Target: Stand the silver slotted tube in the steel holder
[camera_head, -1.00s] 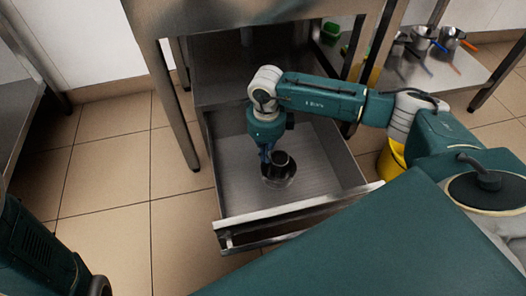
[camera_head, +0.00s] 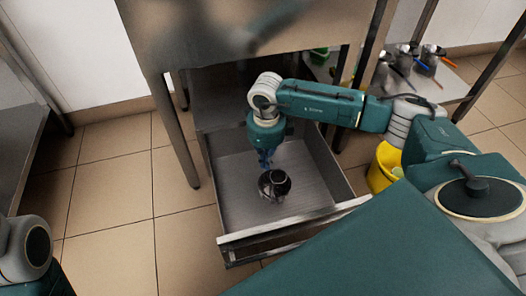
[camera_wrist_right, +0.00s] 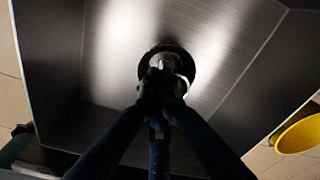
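A dark, shiny round piece (camera_head: 275,184) stands on the drawer floor, with a short cylindrical part on its right side. It looks like the steel holder; I cannot make out the silver slotted tube as a separate thing. My right gripper (camera_head: 265,163) points down just above the left rear of this piece. In the right wrist view its dark fingers (camera_wrist_right: 160,92) come close together and cover the near side of the round piece (camera_wrist_right: 180,58). I cannot tell whether they grip anything or touch its rim. My left gripper is out of view; only part of that arm shows at lower left.
The open steel drawer (camera_head: 314,180) surrounds my right gripper with low walls and has bare floor around the piece. A steel table (camera_head: 230,35) stands above and behind it. A yellow bucket (camera_head: 383,170) stands right of the drawer. Pots (camera_head: 430,57) sit on a shelf at upper right.

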